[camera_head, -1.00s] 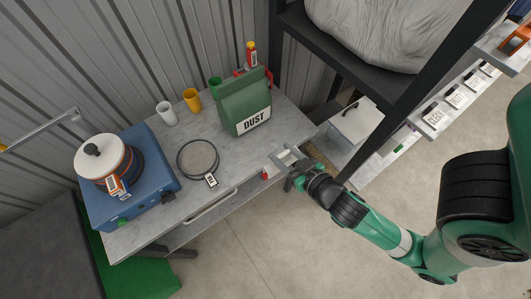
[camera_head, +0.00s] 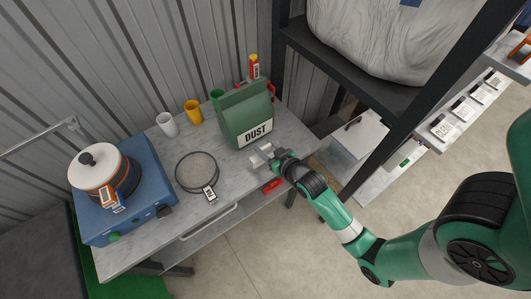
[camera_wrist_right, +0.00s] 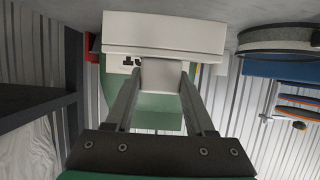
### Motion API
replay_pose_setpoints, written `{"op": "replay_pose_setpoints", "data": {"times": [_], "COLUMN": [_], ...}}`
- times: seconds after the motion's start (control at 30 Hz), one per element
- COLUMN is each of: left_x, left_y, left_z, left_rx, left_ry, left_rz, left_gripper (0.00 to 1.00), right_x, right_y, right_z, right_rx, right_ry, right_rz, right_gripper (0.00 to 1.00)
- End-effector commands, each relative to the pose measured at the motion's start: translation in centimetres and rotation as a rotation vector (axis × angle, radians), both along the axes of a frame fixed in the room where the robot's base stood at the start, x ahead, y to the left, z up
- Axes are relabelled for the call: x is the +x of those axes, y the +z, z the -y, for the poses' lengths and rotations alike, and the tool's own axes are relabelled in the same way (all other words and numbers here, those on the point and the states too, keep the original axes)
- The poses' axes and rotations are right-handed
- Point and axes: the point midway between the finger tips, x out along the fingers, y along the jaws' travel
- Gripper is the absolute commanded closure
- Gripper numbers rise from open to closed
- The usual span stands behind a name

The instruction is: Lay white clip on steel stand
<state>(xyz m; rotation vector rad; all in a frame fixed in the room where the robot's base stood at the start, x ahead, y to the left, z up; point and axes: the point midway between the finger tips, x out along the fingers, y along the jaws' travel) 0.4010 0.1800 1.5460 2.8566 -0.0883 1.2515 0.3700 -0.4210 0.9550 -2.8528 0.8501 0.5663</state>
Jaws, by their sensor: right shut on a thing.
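The white clip (camera_wrist_right: 165,32) is a broad pale block with a narrower stem, held in my right gripper (camera_wrist_right: 160,78). In the right wrist view the two fingers are shut on the stem. In the head view the clip (camera_head: 259,157) and my right gripper (camera_head: 274,157) are at the front edge of the grey worktable, just in front of the green DUST bag. I cannot tell whether the clip touches the tabletop. I cannot clearly identify the steel stand; a round, dark-rimmed grey disc (camera_head: 194,170) with a tag lies on the table. My left gripper is out of view.
The green DUST bag (camera_head: 246,112) stands close behind the clip. White, yellow (camera_head: 193,111) and green cups line the back. A blue stove (camera_head: 150,178) with a lidded pot (camera_head: 98,165) is at left. A dark shelf post (camera_head: 402,125) stands right. Bare worktable (camera_head: 228,168) lies between disc and clip.

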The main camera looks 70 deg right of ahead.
Motion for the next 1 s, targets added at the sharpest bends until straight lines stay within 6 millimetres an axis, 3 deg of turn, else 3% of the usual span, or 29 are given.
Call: {"op": "replay_pose_setpoints", "data": {"times": [0.2,0.53,0.57,0.6,0.73,1.0], "left_x": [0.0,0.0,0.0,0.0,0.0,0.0], "left_y": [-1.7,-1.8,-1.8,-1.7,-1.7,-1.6], "left_z": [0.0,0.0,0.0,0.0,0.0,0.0], "left_rx": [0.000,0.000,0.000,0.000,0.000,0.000], "left_ry": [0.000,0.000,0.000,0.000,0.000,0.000], "left_rz": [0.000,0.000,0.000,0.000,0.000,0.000], "left_gripper": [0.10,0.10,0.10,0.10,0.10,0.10], "right_x": [0.1,0.1,0.1,0.1,0.1,0.1], "right_y": [-3.5,-3.7,-3.7,-3.6,-3.6,-3.5], "right_z": [0.2,0.1,0.1,0.1,0.1,0.1], "right_rx": [0.001,0.001,0.001,0.001,0.001,0.001], "right_ry": [-0.001,0.000,0.000,0.000,0.000,0.000], "right_rz": [-0.002,-0.001,-0.001,-0.001,-0.001,-0.001], "right_gripper": [1.00,1.00,0.44,0.37,0.16,0.16]}}
